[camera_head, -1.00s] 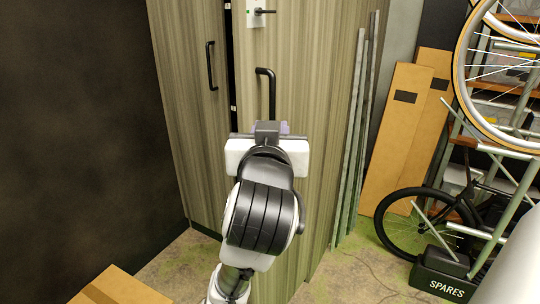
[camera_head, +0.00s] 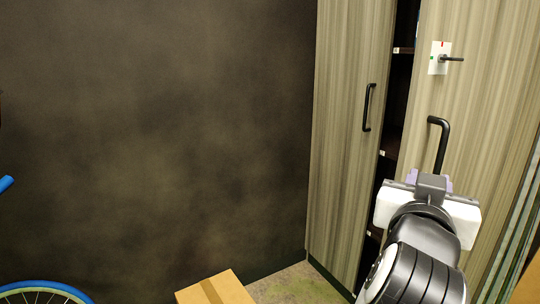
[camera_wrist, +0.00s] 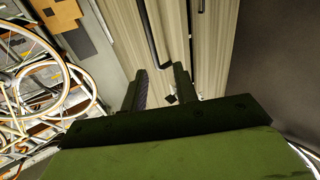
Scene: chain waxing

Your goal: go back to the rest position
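My gripper (camera_head: 430,182) is at the lower right of the head view, in front of the right cabinet door (camera_head: 490,110), seen from behind with its fingers mostly hidden. In the wrist view my gripper (camera_wrist: 160,70) has its two dark fingers apart, with no object held between them. The door's black bar handle (camera_head: 440,145) appears just beyond the gripper in the head view. A black handle (camera_wrist: 152,35) also shows past the fingertips in the wrist view, apart from them.
The left cabinet door (camera_head: 345,130) stands beside a dark gap showing shelves (camera_head: 390,140). A dark wall (camera_head: 160,130) fills the left. A cardboard box (camera_head: 215,290) is at the bottom, and a blue-rimmed wheel (camera_head: 45,288) is at lower left. Bicycle wheels (camera_wrist: 40,75) show in the wrist view.

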